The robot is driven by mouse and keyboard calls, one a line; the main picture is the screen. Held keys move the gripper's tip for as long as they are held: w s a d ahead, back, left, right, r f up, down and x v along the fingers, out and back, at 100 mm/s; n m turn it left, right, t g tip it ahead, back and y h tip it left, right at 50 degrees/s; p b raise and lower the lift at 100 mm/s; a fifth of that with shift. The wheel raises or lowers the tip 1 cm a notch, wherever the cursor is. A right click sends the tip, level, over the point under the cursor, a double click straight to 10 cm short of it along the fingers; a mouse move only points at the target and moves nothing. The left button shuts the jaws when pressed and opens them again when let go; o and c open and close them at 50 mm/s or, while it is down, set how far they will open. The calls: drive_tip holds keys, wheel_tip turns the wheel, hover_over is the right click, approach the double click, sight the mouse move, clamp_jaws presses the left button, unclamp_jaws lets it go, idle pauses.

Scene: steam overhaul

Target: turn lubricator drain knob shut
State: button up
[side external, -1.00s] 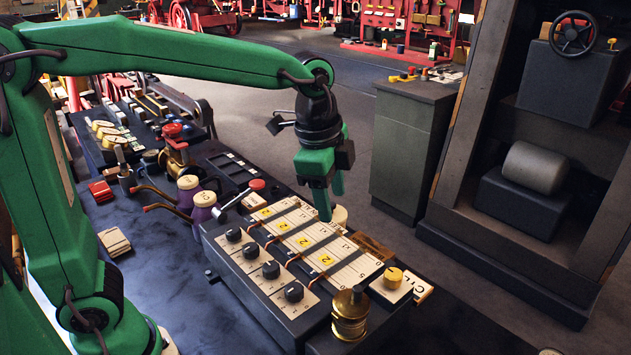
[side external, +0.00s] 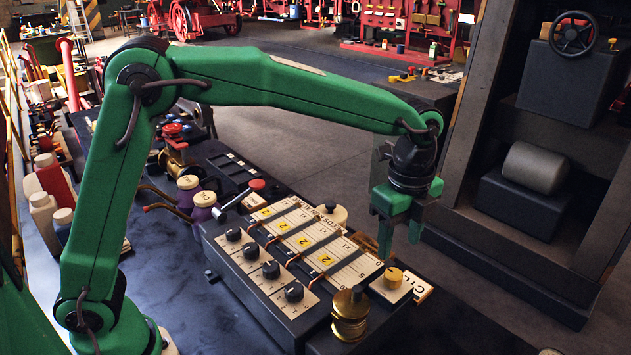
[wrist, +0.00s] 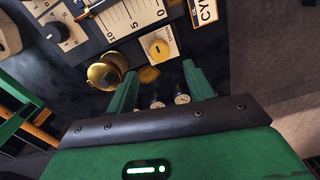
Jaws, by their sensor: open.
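The drain knob (side external: 393,277) is a small yellow knob on a cream plate at the right front end of the lubricator (side external: 225,262), a dark box with scaled cream strips. In the wrist view the knob (wrist: 159,48) shows a dark mark on its face. My gripper (side external: 400,245) points down above and slightly behind the knob, apart from it. In the wrist view my gripper (wrist: 160,72) is open and empty, with the knob just beyond the fingertips, between their lines.
A brass cup (side external: 350,314) stands close to the left of the drain knob. Several black knobs (side external: 293,292) line the lubricator's front. A lever with a red end (side external: 257,185) rises at its far left. A tall grey frame (side external: 490,215) stands behind on the right.

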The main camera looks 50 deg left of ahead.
sight(394, 273)
drive_tip(key=shift+f, duration=3.85)
drive_tip(key=c, duration=1)
drive_tip(key=shift+o, duration=0.2)
